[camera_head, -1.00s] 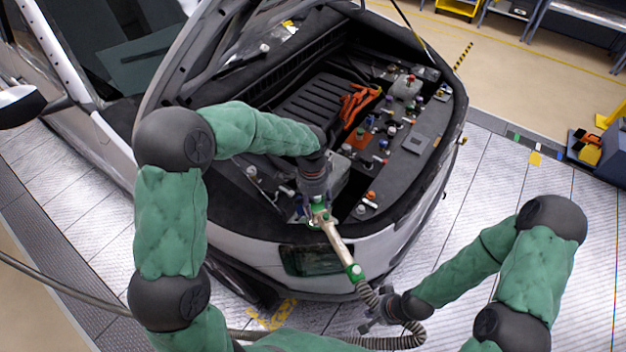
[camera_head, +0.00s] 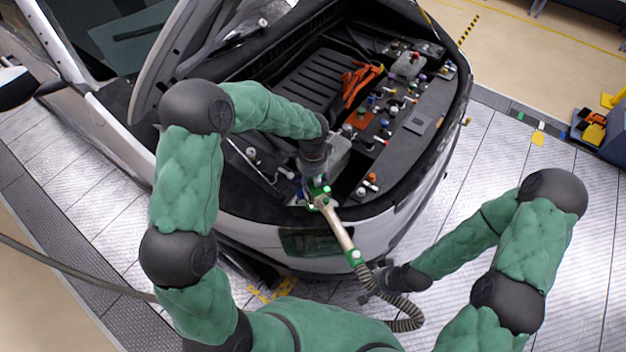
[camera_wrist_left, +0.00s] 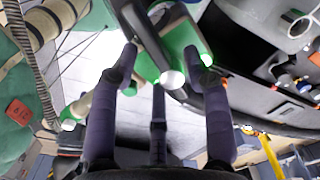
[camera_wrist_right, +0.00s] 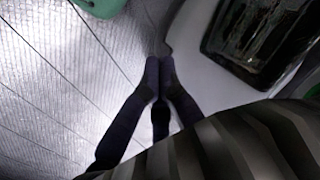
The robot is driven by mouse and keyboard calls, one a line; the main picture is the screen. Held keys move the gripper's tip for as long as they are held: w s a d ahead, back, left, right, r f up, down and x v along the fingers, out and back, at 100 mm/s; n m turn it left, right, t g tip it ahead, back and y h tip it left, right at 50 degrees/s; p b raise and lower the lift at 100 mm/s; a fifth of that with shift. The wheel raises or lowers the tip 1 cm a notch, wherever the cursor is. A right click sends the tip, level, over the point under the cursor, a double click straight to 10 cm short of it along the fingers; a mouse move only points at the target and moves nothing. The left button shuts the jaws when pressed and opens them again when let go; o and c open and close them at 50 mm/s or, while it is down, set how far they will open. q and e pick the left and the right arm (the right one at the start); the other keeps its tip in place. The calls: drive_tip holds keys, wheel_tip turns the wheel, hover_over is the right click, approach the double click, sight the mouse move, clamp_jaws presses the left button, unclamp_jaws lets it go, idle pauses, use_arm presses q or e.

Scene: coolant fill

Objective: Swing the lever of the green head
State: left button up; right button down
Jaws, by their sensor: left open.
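The green head (camera_head: 320,197) sits at the car's front edge, on the upper end of a beige tube (camera_head: 341,237). My left gripper (camera_head: 316,186) is right above it, partly hidden by its own wrist. In the left wrist view, its spread fingers (camera_wrist_left: 160,62) are open around the green head (camera_wrist_left: 180,38), which has a lit green spot. A dark bar with a pale round end (camera_wrist_left: 172,79), perhaps the lever, lies between the fingers; contact is unclear. My right gripper (camera_head: 368,288) is low beside the hose; its fingertips meet, empty, in the right wrist view (camera_wrist_right: 160,68).
A ribbed hose (camera_head: 405,312) hangs from the tube's lower end and crosses close before the right wrist camera (camera_wrist_right: 235,145). The open car bay (camera_head: 310,95) holds several coloured caps and an orange cable (camera_head: 358,83).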

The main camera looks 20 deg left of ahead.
use_arm(q)
drive_tip(key=shift+w+f, duration=0.1)
drive_tip(key=shift+f, duration=0.3)
clamp_jaws()
drive_tip(key=shift+r, duration=0.1)
